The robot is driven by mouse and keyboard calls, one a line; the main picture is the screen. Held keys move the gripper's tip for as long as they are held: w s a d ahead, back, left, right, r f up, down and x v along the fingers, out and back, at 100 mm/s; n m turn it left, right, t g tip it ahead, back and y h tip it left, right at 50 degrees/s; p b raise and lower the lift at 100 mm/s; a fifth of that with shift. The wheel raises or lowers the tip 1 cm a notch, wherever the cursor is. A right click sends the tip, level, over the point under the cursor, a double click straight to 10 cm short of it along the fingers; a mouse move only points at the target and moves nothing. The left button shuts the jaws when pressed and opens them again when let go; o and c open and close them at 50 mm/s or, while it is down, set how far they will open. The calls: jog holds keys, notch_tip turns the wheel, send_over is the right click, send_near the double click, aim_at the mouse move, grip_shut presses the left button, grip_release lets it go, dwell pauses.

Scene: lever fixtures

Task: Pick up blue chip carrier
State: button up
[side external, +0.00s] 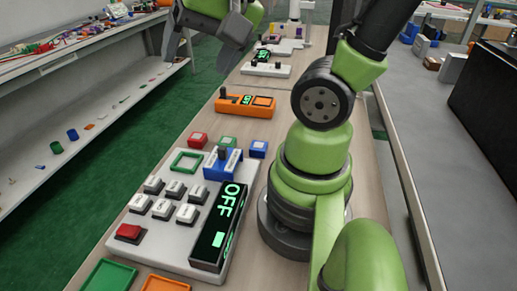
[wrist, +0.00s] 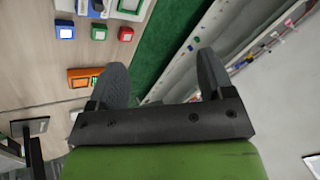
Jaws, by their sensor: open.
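The blue chip carrier (side external: 258,149) is a small blue block with a pale top. It sits on the wooden bench at the right end of a row with a green block (side external: 228,142) and a red block (side external: 197,139). In the wrist view the blue chip carrier (wrist: 65,31) is at the upper left, with the green block (wrist: 99,33) and red block (wrist: 125,34) to its right. My gripper (side external: 204,44) is high at the top of the side view, well away from the carrier. Its two dark fingers (wrist: 162,68) are apart with nothing between them.
A control panel (side external: 165,232) with keys, a green-lit OFF display and a blue lever fixture (side external: 222,165) stands in front of the blocks. An orange lever fixture (side external: 245,105) lies beyond them. A shelf (side external: 95,100) with small parts is at left.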

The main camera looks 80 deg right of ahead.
jog(key=w+d+f+m+g+h, duration=0.1)
jog(key=d+f+m+g, duration=0.1)
jog(key=d+f+m, duration=0.45)
jog(key=m+g, duration=0.4)
jog(key=m, duration=1.5)
send_over(262, 146)
jog(key=shift+y, duration=0.3)
notch_tip(262, 146, down, 15)
jog(key=shift+w+a+f, duration=0.1)
jog(key=shift+w, duration=0.05)
jog(key=shift+f, duration=3.25)
jog(key=c, duration=1)
